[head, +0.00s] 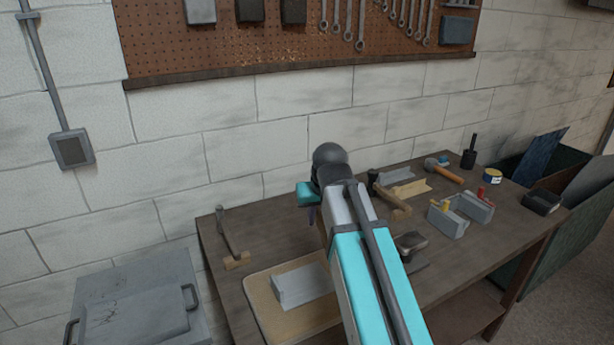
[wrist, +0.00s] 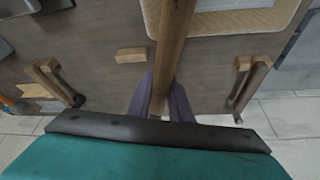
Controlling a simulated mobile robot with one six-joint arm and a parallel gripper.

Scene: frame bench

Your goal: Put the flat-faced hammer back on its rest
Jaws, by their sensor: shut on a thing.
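My gripper (wrist: 163,105) is shut on a wooden handle (wrist: 173,45), which runs up out of the wrist view. Its head is out of view, so I cannot tell its face. In the head view my arm hides the handle, and my gripper (head: 313,214) shows only in part above the bench. A small bare wooden block (wrist: 130,55), like a rest, lies just left of the handle. Another hammer (wrist: 58,84) is at left, also in the head view (head: 390,197).
A tan mat (head: 265,312) with a grey metal block (head: 302,286) lies at the bench front. Right of my arm are a grey tray (head: 447,222), an orange-handled mallet (head: 445,171) and a tin (head: 492,176). The wall stands close behind the bench.

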